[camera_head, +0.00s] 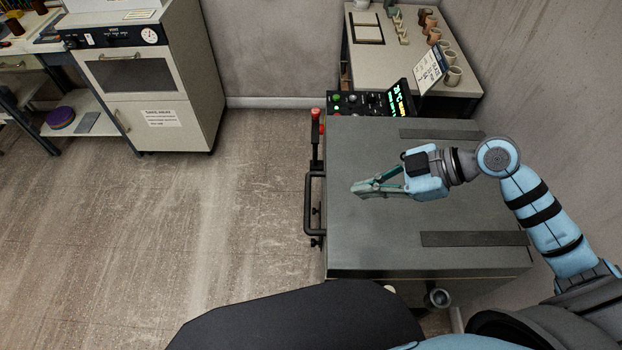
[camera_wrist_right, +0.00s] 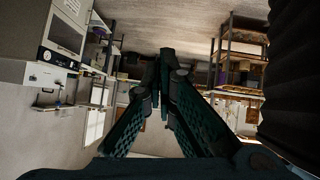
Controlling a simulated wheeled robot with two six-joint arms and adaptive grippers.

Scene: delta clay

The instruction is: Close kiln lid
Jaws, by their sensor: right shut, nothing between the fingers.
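The kiln lid (camera_head: 370,235) is a broad grey slab with two dark strips on top, and in the head view it lies flat over the kiln. A black bar handle (camera_head: 309,205) is on its left edge. My right gripper (camera_head: 358,190) is above the lid, pointing left toward the handle side, with its fingers together and nothing between them. Whether it touches the lid cannot be told. In the right wrist view its fingertips (camera_wrist_right: 162,60) meet in the middle. My left gripper is not in view. The kiln body below the lid is mostly hidden.
A control panel (camera_head: 365,103) with a lit display stands behind the kiln. A table (camera_head: 375,62) with several cups is at the back right. A grey oven cabinet (camera_head: 185,85) stands at the back left. The floor (camera_head: 245,200) left of the kiln is clear.

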